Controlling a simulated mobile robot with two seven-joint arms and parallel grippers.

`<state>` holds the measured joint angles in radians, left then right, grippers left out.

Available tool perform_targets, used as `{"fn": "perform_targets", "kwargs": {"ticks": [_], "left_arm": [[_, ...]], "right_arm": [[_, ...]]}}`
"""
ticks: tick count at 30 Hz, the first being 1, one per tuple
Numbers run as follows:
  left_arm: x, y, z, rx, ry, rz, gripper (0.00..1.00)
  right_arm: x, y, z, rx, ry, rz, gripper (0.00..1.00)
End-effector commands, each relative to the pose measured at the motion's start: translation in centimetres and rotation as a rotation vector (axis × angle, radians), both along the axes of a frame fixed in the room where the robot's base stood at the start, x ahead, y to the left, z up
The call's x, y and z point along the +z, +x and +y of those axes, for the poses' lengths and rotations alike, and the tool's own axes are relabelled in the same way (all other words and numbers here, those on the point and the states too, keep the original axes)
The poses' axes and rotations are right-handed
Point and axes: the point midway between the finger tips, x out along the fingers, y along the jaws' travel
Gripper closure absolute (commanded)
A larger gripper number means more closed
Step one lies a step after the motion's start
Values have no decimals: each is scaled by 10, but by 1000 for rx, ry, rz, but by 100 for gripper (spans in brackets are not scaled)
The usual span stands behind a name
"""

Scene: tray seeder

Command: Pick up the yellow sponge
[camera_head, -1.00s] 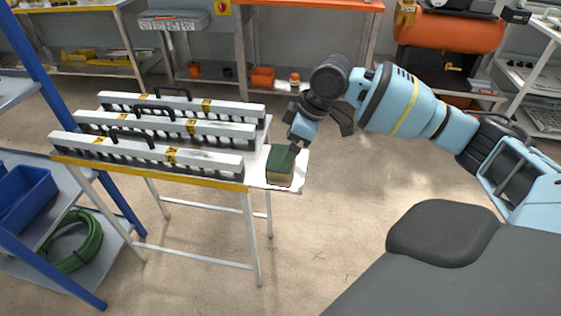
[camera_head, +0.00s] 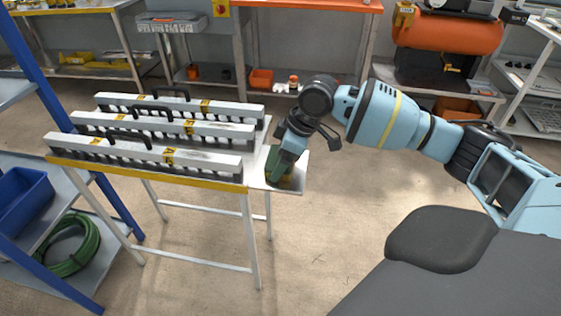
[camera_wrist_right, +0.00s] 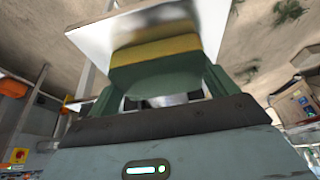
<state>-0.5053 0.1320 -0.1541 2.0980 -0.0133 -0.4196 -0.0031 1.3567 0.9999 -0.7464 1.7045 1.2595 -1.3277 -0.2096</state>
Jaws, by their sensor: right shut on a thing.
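The yellow sponge (camera_head: 287,182), with a green top layer, is at the small white ledge (camera_head: 301,170) on the right end of the seeder stand. In the right wrist view its yellow side (camera_wrist_right: 155,50) shows over the white plate (camera_wrist_right: 207,25), the green layer nearer to me. My right gripper (camera_head: 284,167) reaches down over it. In the wrist view the fingers (camera_wrist_right: 160,84) are on both sides of the sponge, shut on it. I cannot tell if the sponge is clear of the ledge. My left gripper is not in view.
Several long white seeder bars (camera_head: 165,131) with black handles lie on the stand, left of the sponge. A blue-framed shelf (camera_head: 112,210) with a blue bin (camera_head: 22,200) and a green hose (camera_head: 78,250) stands at the left. The floor right of the stand is clear.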

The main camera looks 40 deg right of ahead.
Motion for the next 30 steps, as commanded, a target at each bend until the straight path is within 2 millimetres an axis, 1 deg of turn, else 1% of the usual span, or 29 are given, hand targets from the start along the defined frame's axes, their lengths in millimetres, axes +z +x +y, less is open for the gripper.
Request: {"fn": "perform_targets", "kwargs": {"ticks": [7, 11, 16, 20, 23, 30], "left_arm": [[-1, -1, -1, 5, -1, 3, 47], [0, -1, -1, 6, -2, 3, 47], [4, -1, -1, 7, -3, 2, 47], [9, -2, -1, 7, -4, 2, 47], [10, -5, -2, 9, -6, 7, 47], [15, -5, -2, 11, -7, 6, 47]], "right_arm": [[0, 0, 0, 0, 0, 0, 36], [4, 0, 0, 0, 1, -1, 36], [19, 0, 0, 1, 2, -3, 36], [40, 1, 1, 2, 3, -4, 36], [38, -19, 6, 4, -1, 2, 36], [43, -72, 25, 4, -3, 1, 36]]}}
